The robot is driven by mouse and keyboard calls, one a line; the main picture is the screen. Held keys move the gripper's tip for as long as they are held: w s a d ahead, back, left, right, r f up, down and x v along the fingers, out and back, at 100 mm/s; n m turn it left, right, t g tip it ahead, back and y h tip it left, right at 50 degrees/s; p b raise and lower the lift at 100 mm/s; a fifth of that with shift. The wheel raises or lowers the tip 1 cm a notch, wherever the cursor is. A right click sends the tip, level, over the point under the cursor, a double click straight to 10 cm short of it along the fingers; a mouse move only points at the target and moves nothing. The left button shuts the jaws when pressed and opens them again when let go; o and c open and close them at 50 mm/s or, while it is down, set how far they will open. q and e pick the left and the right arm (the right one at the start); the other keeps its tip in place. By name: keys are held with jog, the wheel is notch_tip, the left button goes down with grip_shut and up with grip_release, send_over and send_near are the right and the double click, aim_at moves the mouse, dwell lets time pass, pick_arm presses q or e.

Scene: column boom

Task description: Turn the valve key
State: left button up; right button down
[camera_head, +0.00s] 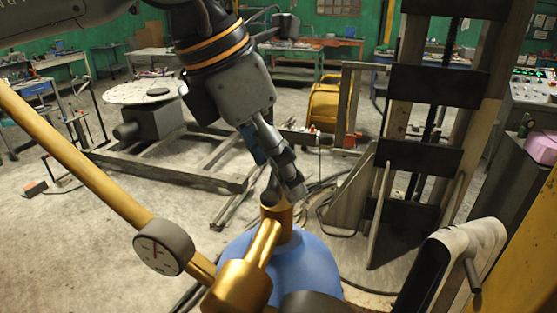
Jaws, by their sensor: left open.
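A brass valve body (246,276) sits on top of a blue rounded tank (312,262) at the bottom middle. Its short upright brass stem (279,214) stands just below my left gripper (288,188). The gripper comes down from the upper left, tilted, with its fingers open at the top of the stem. I cannot tell whether they touch it. No separate valve key shows clearly; the fingers cover the stem's top. My right gripper is not in view.
A yellow pipe (110,193) with a round gauge (163,247) runs from the left to the valve. A white and black part (455,262) stands close at the lower right. A tall metal column frame (425,155) stands behind. Cables lie on the floor.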

pick_arm(q)
jog(key=shift+x, duration=0.85)
jog(key=shift+c, duration=0.4)
